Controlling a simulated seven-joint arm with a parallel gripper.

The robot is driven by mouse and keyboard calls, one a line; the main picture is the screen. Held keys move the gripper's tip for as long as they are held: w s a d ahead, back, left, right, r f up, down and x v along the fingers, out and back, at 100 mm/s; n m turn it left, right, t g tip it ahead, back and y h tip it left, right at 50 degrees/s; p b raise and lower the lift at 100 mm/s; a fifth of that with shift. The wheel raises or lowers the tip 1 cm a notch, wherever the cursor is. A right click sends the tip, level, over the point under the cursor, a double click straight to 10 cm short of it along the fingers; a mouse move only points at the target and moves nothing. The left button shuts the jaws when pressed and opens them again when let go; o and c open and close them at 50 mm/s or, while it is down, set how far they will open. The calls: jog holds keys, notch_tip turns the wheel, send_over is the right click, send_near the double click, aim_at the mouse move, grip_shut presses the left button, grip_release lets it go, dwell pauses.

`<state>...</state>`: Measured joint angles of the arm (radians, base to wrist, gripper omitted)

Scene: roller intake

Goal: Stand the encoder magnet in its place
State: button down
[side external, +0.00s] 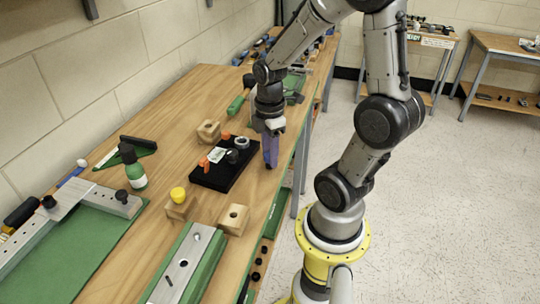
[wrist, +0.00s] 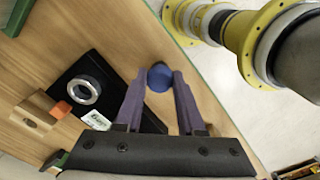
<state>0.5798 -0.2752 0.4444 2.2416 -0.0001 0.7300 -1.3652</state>
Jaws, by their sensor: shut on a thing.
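My gripper (wrist: 160,80) has purple fingers and is shut on a blue round piece (wrist: 160,77), seen end-on between the fingertips. It is probably the encoder magnet, though no marking shows. In the side external view my gripper (side external: 271,165) points down at the right edge of the black tray, near the table's front edge; the held piece cannot be made out there. The black tray (side external: 212,183) carries a grey metal ring (wrist: 84,90), a black round part (side external: 233,156), orange parts (side external: 204,163) and a white label (side external: 216,155). The magnet's place cannot be identified for sure.
A wooden block with a hole (side external: 233,219) and one with a yellow knob (side external: 178,196) stand nearer the camera. Another wooden block (side external: 208,131) is behind the tray. A green bottle (side external: 133,168) stands left. A metal rail (side external: 186,262) lies in front.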

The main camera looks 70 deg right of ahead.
jog(key=shift+r, duration=2.5)
jog(key=shift+r, duration=0.1)
jog(key=w+d+r, duration=0.5)
jog(key=w, duration=0.4)
jog(key=shift+w+f, duration=0.2)
jog(key=shift+f, duration=1.3)
jog(key=shift+w+f, duration=0.15)
jog(key=shift+f, duration=1.35)
jog(key=shift+f, duration=1.3)
jog(key=c, duration=0.8)
grip_release()
jog(key=shift+c, duration=0.2)
jog(key=shift+r, duration=0.1)
